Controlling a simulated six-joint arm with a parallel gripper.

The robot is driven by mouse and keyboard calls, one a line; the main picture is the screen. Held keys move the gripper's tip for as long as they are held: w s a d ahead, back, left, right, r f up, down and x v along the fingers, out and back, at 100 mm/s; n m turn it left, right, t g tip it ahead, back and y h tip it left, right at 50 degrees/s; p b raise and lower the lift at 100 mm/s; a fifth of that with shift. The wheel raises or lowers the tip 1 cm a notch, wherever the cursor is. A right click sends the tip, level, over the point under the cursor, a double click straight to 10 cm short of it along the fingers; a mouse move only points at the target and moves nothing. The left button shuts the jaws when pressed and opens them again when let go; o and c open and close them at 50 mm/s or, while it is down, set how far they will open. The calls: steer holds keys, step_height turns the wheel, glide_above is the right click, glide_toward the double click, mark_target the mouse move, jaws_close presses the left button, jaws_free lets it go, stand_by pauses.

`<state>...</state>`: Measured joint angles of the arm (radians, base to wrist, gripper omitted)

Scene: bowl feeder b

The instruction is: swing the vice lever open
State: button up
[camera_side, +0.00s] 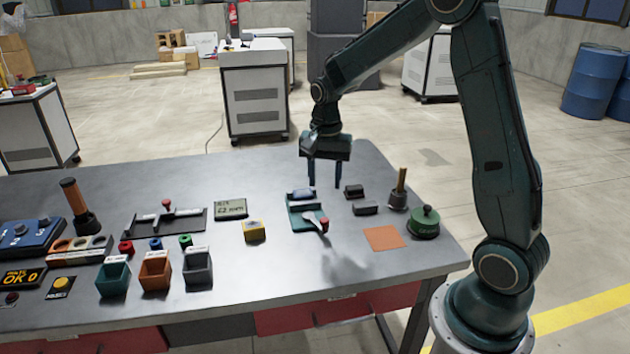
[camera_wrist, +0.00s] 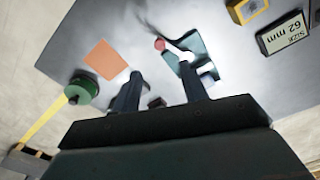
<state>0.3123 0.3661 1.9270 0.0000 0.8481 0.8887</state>
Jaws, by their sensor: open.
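The vice (camera_side: 303,211) is a small teal block with a grey jaw part, standing on the grey table. Its lever (camera_side: 316,224) is pale with a red knob (camera_side: 324,221) and points toward the front right. In the wrist view the red knob (camera_wrist: 160,44) and the teal vice (camera_wrist: 197,44) lie beyond the fingertips. My gripper (camera_side: 325,184) is open and empty, pointing down above the table just behind and to the right of the vice. In the wrist view my gripper's two dark fingers (camera_wrist: 160,75) are spread apart. Part of the vice is hidden behind one finger there.
Dark blocks (camera_side: 362,208), a pot with a wooden handle (camera_side: 398,198), a green round weight (camera_side: 425,222) and an orange pad (camera_side: 384,238) sit right of the vice. A yellow block (camera_side: 254,231) and a size display (camera_side: 230,209) stand left. The table's front middle is clear.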

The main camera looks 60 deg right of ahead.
mark_target(324, 219)
step_height(324, 219, down, 11)
steer(key=shift+f, duration=0.2)
stand_by(0.4)
jaws_close()
